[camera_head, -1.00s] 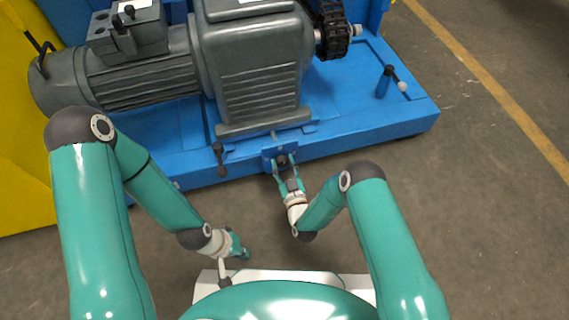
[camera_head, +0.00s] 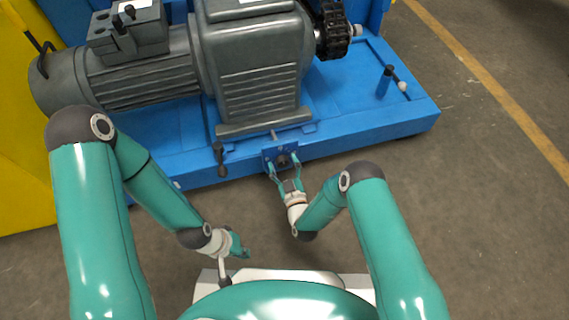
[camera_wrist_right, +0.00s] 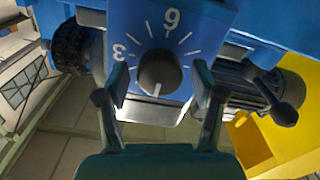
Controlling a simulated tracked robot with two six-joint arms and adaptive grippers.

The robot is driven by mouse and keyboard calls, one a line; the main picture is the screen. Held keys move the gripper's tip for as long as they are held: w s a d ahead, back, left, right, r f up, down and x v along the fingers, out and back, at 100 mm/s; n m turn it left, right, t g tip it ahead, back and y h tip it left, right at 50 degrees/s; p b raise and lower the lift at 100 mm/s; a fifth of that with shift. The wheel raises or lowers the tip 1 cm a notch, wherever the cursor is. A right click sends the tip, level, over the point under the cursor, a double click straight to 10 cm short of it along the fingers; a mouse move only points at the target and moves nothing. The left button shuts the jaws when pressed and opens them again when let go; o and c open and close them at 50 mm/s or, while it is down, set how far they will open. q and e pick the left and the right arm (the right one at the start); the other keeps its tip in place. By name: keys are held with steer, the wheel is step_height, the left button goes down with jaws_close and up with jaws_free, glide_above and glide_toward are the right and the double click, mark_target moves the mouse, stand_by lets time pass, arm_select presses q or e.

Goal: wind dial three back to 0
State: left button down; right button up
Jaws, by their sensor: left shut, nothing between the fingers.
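The dial sits on a blue plate (camera_head: 268,158) at the front of the blue base. In the right wrist view its dark round knob (camera_wrist_right: 159,72) stands on the blue face (camera_wrist_right: 195,17), with white ticks and the digits 3 and 6 readable. A white line on the knob points down in that view; any digit there cannot be read. My right gripper (camera_head: 283,168) is open, its fingers on either side of the knob and apart from it; they also show in the right wrist view (camera_wrist_right: 160,101). My left gripper (camera_head: 245,253) is shut and empty, low and away from the dial.
A grey motor and gearbox (camera_head: 258,80) stand on the blue base (camera_head: 190,165) behind the dial. A lever (camera_head: 220,160) is left of the dial, another (camera_head: 385,82) at the right. Bare floor (camera_head: 470,210) lies at the right.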

step_height(320, 180, up, 10)
steer(key=shift+f, duration=0.1)
stand_by(0.6)
stand_by(0.4)
